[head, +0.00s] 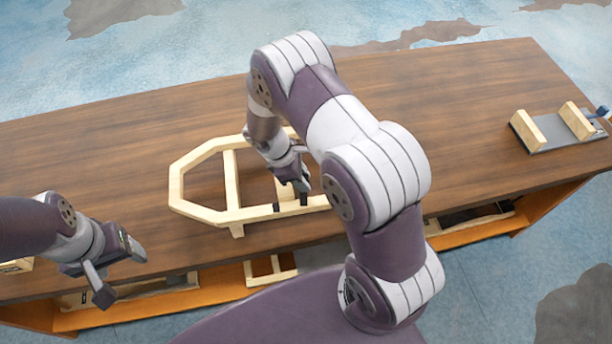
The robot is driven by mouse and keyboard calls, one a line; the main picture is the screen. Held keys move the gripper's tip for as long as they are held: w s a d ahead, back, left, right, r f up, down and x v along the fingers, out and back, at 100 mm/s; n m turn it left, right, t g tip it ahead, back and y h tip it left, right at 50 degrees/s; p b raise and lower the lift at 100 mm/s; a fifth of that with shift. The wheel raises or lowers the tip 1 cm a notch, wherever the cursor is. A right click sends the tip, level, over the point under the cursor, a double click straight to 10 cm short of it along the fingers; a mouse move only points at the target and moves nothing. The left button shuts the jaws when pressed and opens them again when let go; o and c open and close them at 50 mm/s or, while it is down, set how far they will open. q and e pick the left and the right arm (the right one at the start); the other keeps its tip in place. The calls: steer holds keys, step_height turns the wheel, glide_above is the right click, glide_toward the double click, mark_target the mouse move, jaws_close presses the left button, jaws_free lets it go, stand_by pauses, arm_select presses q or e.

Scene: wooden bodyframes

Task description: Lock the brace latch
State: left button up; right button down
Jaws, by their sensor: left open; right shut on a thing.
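A pale wooden bodyframe (190,207) with angled corners lies on the table, left of the middle. One crossbar (232,180) shows clearly inside it, and a second bar, the brace (282,188), is partly covered by my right gripper. A small dark fitting (276,207) sits on the near rail beside the brace. My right gripper (304,194) points down at the near rail, shut on what seems to be the brace latch, which its fingers hide. My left gripper (122,277) is open and empty at the table's front left edge, apart from the frame.
The brown wooden table (465,100) is clear at the back and right of the middle. A grey fixture with wooden blocks (561,134) stands at the far right. Wooden parts (270,270) lie on the shelf below. My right arm hides the frame's right end.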

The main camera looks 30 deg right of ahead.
steer(key=shift+w+a+n+t, duration=0.15)
steer(key=shift+a+n+t, duration=0.25)
steer(key=shift+n, duration=0.6)
steer(key=c, duration=1)
jaws_free()
steer(key=shift+o, duration=0.2)
steer(key=b+v, duration=0.1)
steer(key=v, duration=1.1)
steer(key=shift+a+r+b, duration=0.25)
steer(key=shift+r+b, duration=0.1)
